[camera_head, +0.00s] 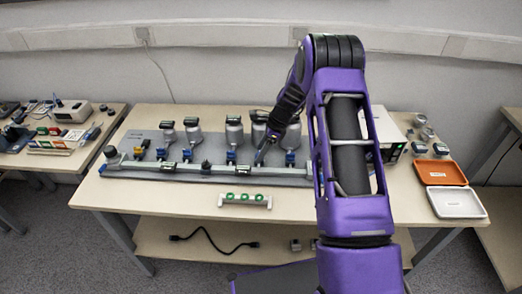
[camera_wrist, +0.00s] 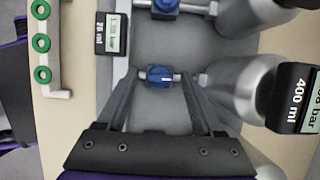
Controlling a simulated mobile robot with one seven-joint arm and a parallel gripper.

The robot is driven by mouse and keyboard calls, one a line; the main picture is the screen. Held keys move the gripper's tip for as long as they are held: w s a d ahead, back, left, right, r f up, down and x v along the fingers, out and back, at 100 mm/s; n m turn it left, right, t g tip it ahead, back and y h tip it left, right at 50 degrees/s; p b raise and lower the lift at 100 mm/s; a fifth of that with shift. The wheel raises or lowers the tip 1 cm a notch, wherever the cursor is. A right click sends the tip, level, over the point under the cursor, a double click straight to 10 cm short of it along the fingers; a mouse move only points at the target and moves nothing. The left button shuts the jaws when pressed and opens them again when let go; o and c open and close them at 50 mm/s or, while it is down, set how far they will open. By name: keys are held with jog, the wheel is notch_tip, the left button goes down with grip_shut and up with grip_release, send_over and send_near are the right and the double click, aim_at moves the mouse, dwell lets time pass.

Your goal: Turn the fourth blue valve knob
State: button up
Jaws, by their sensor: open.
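A row of blue valve knobs runs along the grey rig (camera_head: 140,168) on the table; one blue knob (camera_head: 231,156) shows left of my gripper and another (camera_head: 290,158) right of it. My gripper (camera_head: 262,156) points down at the rig in the head view. In the wrist view, my open gripper (camera_wrist: 159,80) has its fingers on either side of a blue knob (camera_wrist: 159,77), with gaps on both sides. This knob is hidden by my gripper in the head view. A second blue knob (camera_wrist: 165,6) shows at the top edge of the wrist view.
Silver cylinders with black displays (camera_head: 234,130) stand behind the knobs; one cylinder marked 400 ml (camera_wrist: 235,88) is close to my right finger. A small display (camera_wrist: 113,33) lies beyond the left finger. A rack of green rings (camera_head: 245,200) stands in front. Orange (camera_head: 440,172) and white trays lie right.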

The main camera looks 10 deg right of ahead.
grip_shut()
jog(key=shift+n, duration=0.3)
jog(key=n+g+b, duration=0.1)
jog(key=n+g, duration=0.1)
jog(key=n, duration=0.2)
jog(key=shift+w+f+b, duration=0.1)
jog(key=shift+w+b, duration=0.05)
jog(key=shift+b, duration=0.15)
jog(key=n, duration=0.2)
jog(key=n+g+b, duration=0.1)
jog(key=n, duration=0.2)
jog(key=shift+w+g+h, duration=0.1)
jog(key=shift+g+h, duration=0.2)
jog(key=shift+h, duration=0.1)
jog(key=n+g+h+b, duration=0.1)
jog(key=n, duration=0.3)
jog(key=shift+a, duration=0.15)
jog(key=shift+w+a+n+g+h+b, duration=0.1)
jog(key=shift+n+g+h+b, duration=0.2)
jog(key=shift+n, duration=0.75)
jog(key=shift+n+g+h+b, duration=0.15)
jog(key=shift+n+h, duration=0.25)
jog(key=shift+n, duration=0.65)
